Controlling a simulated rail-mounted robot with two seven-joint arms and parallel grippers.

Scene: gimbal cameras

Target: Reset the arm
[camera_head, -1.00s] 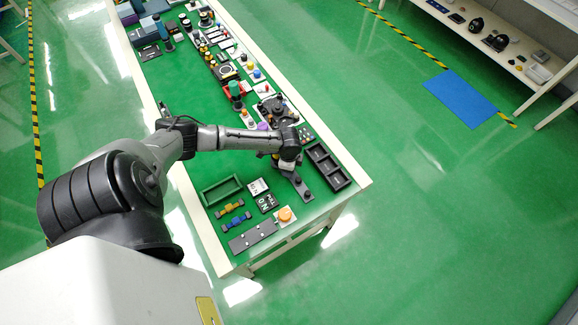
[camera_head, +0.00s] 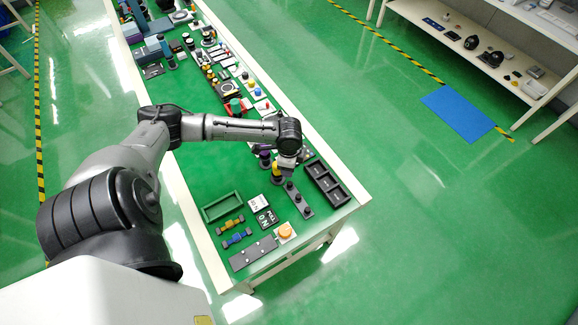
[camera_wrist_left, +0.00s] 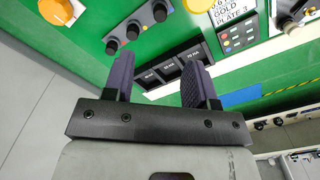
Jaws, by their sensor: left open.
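My left arm (camera_head: 235,128) comes in from the left and reaches over the green-topped table (camera_head: 205,165). Its wrist is above the table near the right edge, bent downward. My left gripper (camera_wrist_left: 158,62) shows in the left wrist view with its two dark fingers wide apart and nothing between them. In the head view the fingers are mostly hidden by the wrist. A black three-compartment tray (camera_head: 316,170) lies beside the gripper; it also shows behind the fingers in the left wrist view (camera_wrist_left: 157,76). My right gripper is not in view.
A black strip with several knobs (camera_head: 298,200), a green tray (camera_head: 222,207) and an orange button (camera_head: 285,231) are at the table's near end. Many small devices crowd its far part. Open floor with a blue mat (camera_head: 458,112) lies to the right.

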